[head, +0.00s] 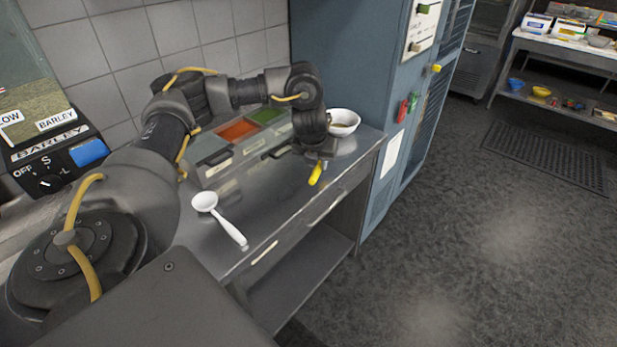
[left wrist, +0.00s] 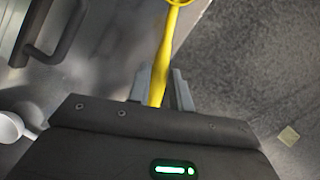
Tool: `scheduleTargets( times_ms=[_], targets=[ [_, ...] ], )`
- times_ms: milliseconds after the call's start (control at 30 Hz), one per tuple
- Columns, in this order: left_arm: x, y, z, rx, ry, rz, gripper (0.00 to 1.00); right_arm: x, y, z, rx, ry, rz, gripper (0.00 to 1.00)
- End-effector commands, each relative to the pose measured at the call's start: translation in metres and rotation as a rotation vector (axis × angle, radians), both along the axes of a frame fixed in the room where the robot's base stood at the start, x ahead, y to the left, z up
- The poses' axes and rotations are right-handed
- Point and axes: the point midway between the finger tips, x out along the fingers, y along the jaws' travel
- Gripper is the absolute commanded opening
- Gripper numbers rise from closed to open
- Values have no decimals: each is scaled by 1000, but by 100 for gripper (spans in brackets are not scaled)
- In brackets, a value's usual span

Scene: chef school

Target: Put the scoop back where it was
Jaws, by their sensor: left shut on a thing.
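My left gripper (head: 319,160) is shut on a yellow utensil (head: 316,174), whose handle sticks out below it over the counter's front edge. In the left wrist view the yellow handle (left wrist: 163,62) runs up from between the fingers (left wrist: 160,92) to a rounded yellow part cut off at the top edge. I cannot tell the shape of that end. A white scoop (head: 205,202) with a long handle lies on the steel counter (head: 262,215), left of the gripper and apart from it. My right gripper is not in view.
A white bowl (head: 343,121) with something in it stands behind the gripper. A bin set with orange (head: 237,131) and green (head: 266,116) compartments stands by the wall. A barley dispenser (head: 50,150) is at left. A blue cabinet (head: 345,65) borders the counter's right end.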

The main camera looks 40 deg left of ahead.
Motion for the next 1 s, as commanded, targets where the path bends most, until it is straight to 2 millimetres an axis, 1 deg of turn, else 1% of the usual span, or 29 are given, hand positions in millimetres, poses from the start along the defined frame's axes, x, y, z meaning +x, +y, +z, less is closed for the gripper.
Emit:
scheduleTargets(
  times_ms=[33, 167, 267, 433, 533, 633, 733, 1000],
  targets=[
    [-2, 8, -16, -2, 2, 5, 0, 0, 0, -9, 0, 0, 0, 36],
    [-3, 21, -30, -1, 0, 3, 0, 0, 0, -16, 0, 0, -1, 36],
    [-3, 26, -34, -2, -1, 1, 0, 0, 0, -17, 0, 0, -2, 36],
    [-2, 28, -35, -1, -1, 1, 0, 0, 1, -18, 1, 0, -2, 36],
    [-4, 34, -47, -1, 2, 3, 0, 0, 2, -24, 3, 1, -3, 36],
    [-4, 32, -60, -2, 2, 1, 0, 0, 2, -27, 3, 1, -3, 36],
    [-4, 32, -69, -2, 0, 1, 0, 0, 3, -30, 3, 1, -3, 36],
    [-3, 32, -70, 0, -1, 0, 0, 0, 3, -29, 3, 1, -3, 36]
  ],
)
